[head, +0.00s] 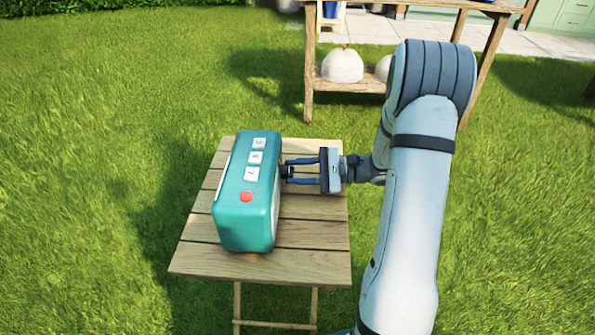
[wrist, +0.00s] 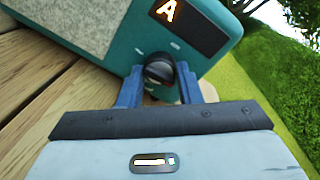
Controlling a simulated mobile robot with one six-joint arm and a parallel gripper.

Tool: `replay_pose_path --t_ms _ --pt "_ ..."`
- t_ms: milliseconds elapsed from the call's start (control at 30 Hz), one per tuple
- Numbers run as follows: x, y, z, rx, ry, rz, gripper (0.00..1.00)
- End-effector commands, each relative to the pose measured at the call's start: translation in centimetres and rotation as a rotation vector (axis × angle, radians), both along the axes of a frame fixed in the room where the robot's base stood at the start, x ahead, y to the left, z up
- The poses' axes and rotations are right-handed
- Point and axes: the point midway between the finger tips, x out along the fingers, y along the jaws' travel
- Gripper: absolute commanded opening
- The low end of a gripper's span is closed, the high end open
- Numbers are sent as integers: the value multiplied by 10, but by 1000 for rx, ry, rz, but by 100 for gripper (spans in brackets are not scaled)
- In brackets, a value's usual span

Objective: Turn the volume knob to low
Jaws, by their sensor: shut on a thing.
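A teal radio (head: 243,215) stands upright on a small wooden slatted table (head: 305,262). Its top has several white buttons and one red button (head: 246,197). In the wrist view, the radio (wrist: 122,38) shows a grey speaker panel (wrist: 70,22) and a dark display (wrist: 185,22) with a lit letter A. The dark round volume knob (wrist: 159,70) sits on this face below the display. My gripper (head: 287,171) reaches in from the right, and its blue fingers are shut on the knob, one on each side. The knob's pointer and scale marks cannot be made out.
A wooden workbench (head: 420,17) with pale round objects (head: 342,66) on its lower shelf stands behind. Grass (head: 90,150) surrounds the small table. The tabletop in front of the radio is bare.

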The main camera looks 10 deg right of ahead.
Motion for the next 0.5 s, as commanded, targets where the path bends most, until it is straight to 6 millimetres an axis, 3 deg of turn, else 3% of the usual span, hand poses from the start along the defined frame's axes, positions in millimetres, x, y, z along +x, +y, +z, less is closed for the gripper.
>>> replay_pose_path --t_ms 267,500 --pt "0 0 0 0 0 -1 53" --pt "0 -2 0 0 0 -1 53"
